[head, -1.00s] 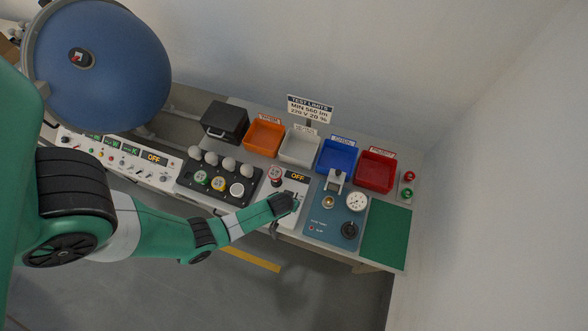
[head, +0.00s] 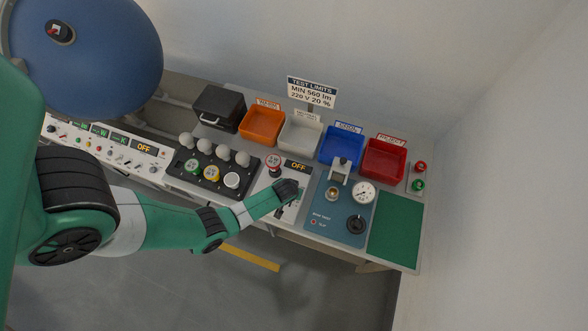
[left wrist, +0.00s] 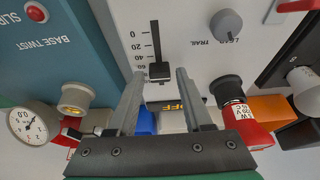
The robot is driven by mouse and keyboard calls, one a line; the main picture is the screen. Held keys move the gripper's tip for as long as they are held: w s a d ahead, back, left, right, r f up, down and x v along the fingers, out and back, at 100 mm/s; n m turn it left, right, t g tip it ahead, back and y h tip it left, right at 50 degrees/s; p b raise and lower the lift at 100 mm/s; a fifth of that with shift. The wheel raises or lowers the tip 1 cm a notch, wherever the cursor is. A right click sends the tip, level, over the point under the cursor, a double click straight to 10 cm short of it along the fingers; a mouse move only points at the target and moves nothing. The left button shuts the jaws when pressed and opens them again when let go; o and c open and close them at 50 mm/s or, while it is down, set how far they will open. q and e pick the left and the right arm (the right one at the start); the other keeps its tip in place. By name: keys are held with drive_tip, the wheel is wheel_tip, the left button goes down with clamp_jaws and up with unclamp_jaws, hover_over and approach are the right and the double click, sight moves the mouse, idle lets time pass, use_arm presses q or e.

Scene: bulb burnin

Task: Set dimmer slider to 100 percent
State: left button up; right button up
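The dimmer slider's black knob (left wrist: 160,71) sits in a vertical slot beside a printed scale in the left wrist view. The scale reads 0, 20, 40 and 60 downward; the knob is near or just past the 60 mark, and the scale beyond it is hidden. My left gripper (left wrist: 160,76) is open, with one finger on each side of the knob and gaps showing. In the head view my left gripper (head: 285,211) is over the white dimmer panel (head: 266,179) and covers much of the slider. My right gripper is not in view.
A blue panel with a gauge (head: 362,192) adjoins on the right. Bulbs (head: 224,152) stand to the left.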

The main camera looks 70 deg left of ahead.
use_arm(q)
clamp_jaws()
idle(1.2)
